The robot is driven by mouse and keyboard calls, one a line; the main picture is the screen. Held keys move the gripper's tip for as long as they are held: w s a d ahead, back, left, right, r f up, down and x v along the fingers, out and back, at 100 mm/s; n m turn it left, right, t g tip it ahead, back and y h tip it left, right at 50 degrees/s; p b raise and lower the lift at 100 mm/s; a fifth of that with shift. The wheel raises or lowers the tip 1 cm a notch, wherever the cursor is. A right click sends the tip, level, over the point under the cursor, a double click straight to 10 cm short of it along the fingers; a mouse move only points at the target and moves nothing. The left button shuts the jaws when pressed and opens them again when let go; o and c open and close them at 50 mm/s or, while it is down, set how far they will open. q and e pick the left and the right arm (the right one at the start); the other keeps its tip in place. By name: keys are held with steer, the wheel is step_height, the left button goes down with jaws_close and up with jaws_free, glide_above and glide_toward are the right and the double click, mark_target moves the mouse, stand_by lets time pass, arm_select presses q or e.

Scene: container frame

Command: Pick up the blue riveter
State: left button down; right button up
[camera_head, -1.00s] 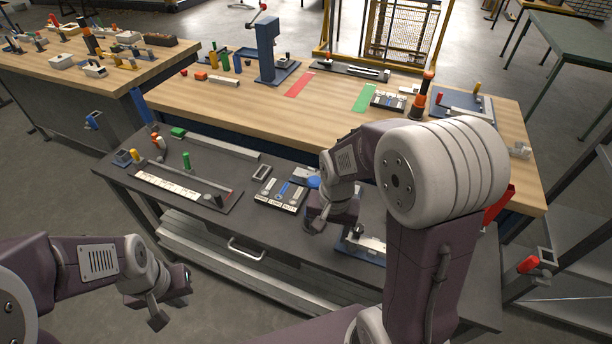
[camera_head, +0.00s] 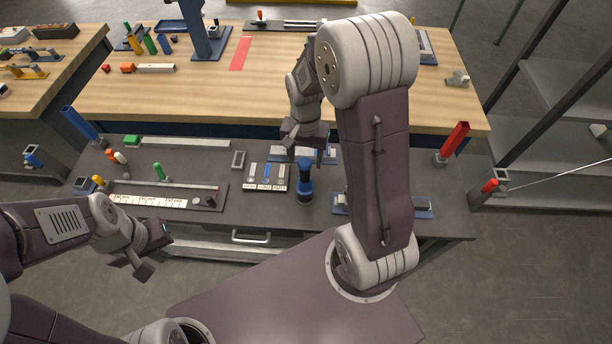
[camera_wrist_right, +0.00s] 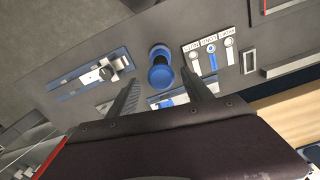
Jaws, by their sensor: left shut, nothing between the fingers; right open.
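The blue riveter (camera_head: 305,184), a blue and dark cylindrical tool, stands upright on the dark lower table. In the right wrist view it is seen nearly from above (camera_wrist_right: 160,71), between the lines of the two fingers and beyond their tips. My right gripper (camera_head: 307,156) is open and empty, pointing down just behind and above the riveter; it is also open in the right wrist view (camera_wrist_right: 159,78). I see no finger touching the riveter. My left gripper (camera_head: 143,268) is shut and empty, off the table's front left.
A labelled tray (camera_head: 251,188) lies close left of the riveter. A blue-based fixture (camera_head: 419,210) is on the right, partly behind my right arm. A long labelled rack (camera_head: 150,201) lies at left. The wooden bench (camera_head: 180,97) rises behind.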

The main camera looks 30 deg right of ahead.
mark_target(302, 161)
steer(key=f, duration=0.2)
steer(key=w+f, duration=0.1)
steer(key=shift+a+f, duration=0.2)
steer(key=shift+a, duration=0.15)
steer(key=shift+s+f, duration=0.1)
steer(key=shift+s+d+f+p, duration=0.25)
steer(key=shift+f+p, duration=0.15)
steer(key=shift+f, duration=0.25)
steer(key=shift+s+d+f+p, duration=0.1)
steer(key=shift+s+f+p, duration=0.15)
steer(key=shift+f+p, duration=0.25)
step_height(302, 161, down, 2)
steer(key=shift+w+f, duration=0.15)
steer(key=shift+f, duration=0.05)
steer(key=shift+w+a+f, duration=0.1)
steer(key=shift+w+f, duration=0.05)
steer(key=shift+w, duration=0.05)
steer(key=shift+s, duration=0.2)
steer(key=c, duration=1.2)
arm_select(q)
steer(key=shift+w+a+r, duration=0.2)
steer(key=shift+w+r, duration=0.05)
steer(key=shift+r, duration=0.45)
arm_select(e)
steer(key=shift+w, duration=0.1)
jaws_close()
